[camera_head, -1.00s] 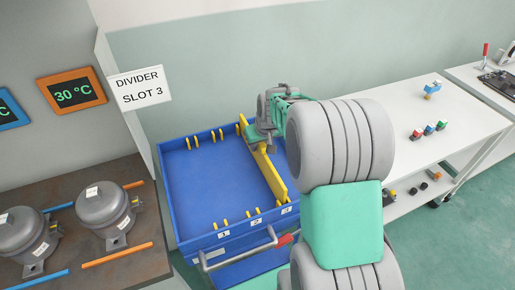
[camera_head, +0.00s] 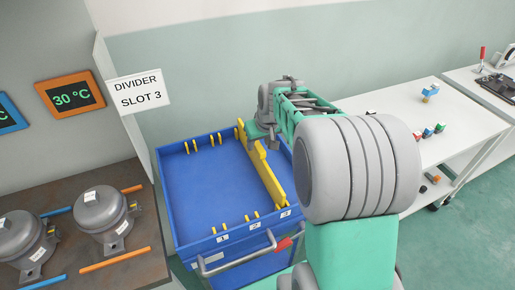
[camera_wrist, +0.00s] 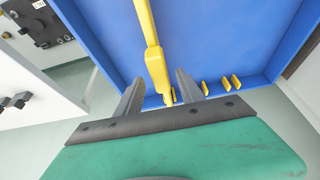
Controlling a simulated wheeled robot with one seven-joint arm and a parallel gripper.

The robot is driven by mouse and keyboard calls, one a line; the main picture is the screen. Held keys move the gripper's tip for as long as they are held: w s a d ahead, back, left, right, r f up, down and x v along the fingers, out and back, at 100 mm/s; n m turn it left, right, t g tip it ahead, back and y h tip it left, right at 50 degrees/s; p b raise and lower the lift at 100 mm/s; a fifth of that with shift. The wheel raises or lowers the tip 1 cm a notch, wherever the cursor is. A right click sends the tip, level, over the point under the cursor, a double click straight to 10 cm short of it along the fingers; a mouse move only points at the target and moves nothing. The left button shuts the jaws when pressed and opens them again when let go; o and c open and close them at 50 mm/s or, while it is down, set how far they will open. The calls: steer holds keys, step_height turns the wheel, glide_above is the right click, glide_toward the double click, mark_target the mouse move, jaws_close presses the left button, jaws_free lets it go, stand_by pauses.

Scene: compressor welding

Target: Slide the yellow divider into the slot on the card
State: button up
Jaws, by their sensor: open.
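The yellow divider (camera_head: 272,180) stands in the blue tray cart (camera_head: 208,190), running from the back wall to the front wall on the right side. Its front end is by the label 3 (camera_head: 286,213). The card (camera_head: 138,90) reads "DIVIDER SLOT 3". My gripper (camera_head: 264,138) is over the divider's back half. In the wrist view, the divider (camera_wrist: 157,68) passes between my open fingers, with a gap visible on each side. Whether its ends are fully seated in the slot guides is unclear.
Several yellow slot guides (camera_head: 212,140) line the tray's back and front walls. A bench with grey compressors (camera_head: 103,210) stands left. A white table (camera_head: 405,150) with small coloured parts stands right. The tray's left part is empty.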

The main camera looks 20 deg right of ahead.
steer(key=v, duration=0.6)
steer(key=s+a+f, duration=0.1)
steer(key=s+a, duration=0.4)
steer(key=s, duration=0.3)
steer(key=s+a+g, duration=0.1)
steer(key=s+a, duration=0.5)
steer(key=s, duration=0.3)
steer(key=shift+a+f, duration=0.2)
steer(key=shift+f, duration=0.15)
steer(key=shift+c, duration=0.2)
